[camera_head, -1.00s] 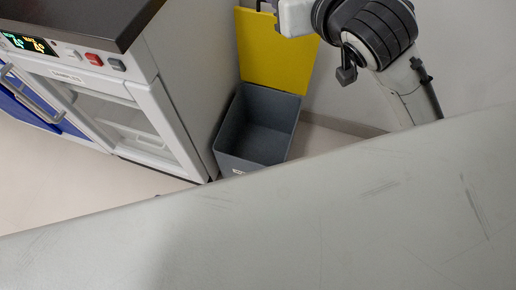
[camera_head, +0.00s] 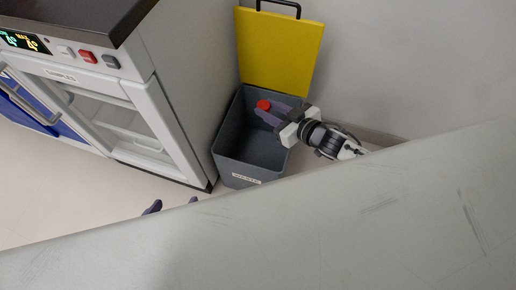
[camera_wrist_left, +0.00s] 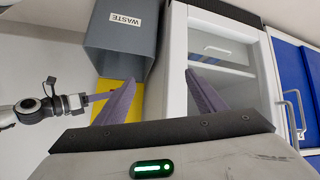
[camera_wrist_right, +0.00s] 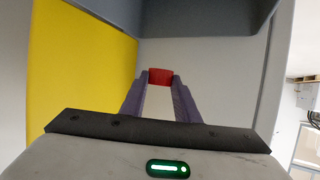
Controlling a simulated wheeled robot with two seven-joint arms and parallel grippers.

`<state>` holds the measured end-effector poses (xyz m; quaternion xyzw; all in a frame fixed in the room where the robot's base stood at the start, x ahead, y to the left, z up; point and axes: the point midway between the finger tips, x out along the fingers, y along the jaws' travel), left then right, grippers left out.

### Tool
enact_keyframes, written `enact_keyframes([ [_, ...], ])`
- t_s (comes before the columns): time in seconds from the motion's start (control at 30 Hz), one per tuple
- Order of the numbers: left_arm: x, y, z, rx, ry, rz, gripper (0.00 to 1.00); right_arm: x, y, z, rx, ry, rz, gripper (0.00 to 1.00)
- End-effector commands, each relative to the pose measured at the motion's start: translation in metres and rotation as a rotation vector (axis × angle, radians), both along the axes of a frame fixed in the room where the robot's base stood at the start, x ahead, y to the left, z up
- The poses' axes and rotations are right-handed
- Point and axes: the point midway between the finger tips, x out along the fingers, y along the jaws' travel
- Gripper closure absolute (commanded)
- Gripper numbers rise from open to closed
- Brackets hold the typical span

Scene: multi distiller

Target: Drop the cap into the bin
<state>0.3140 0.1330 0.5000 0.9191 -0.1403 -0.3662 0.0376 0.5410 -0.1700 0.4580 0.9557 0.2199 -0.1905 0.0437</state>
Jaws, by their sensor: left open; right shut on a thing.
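A red cap (camera_head: 263,105) is held between the fingertips of my right gripper (camera_head: 266,110). In the right wrist view the red cap (camera_wrist_right: 160,76) sits between the two purple fingertips. The grey bin (camera_head: 232,150), labelled WASTE, has its yellow lid (camera_head: 275,50) raised against the wall. In the head view the cap and fingertips are over the bin's opening. My left gripper (camera_head: 172,204) is mostly hidden below the grey surface's edge, with purple fingertips showing. In the left wrist view my left gripper (camera_wrist_left: 160,85) is open and empty.
A white cabinet (camera_head: 185,100) with a glass door, display and buttons stands directly left of the bin. A large grey surface (camera_head: 300,230) fills the foreground. A plain wall (camera_head: 420,70) is behind and right of the bin.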

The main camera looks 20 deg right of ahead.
Motion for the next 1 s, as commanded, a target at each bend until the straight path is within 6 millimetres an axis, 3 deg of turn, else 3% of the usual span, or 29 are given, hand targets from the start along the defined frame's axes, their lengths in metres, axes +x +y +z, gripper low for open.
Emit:
enact_keyframes([
  [0.4, 0.011, -0.027, -0.033, 0.012, 0.104, -0.132, 0.36, 0.0, 0.0, -0.05, 0.001, -0.001, 0.001, 0.92],
  [0.9, 0.012, -0.036, -0.026, -0.012, 0.103, -0.162, 0.36, 0.0, 0.0, -0.058, 0.0, -0.001, 0.001, 0.92],
  [0.93, 0.012, -0.036, -0.026, -0.012, 0.103, -0.162, 0.36, 0.0, 0.0, -0.058, 0.0, -0.001, 0.001, 0.7],
  [1.0, 0.012, -0.036, -0.026, -0.012, 0.102, -0.162, 0.36, 0.0, 0.0, -0.058, 0.0, -0.001, 0.001, 0.58],
])
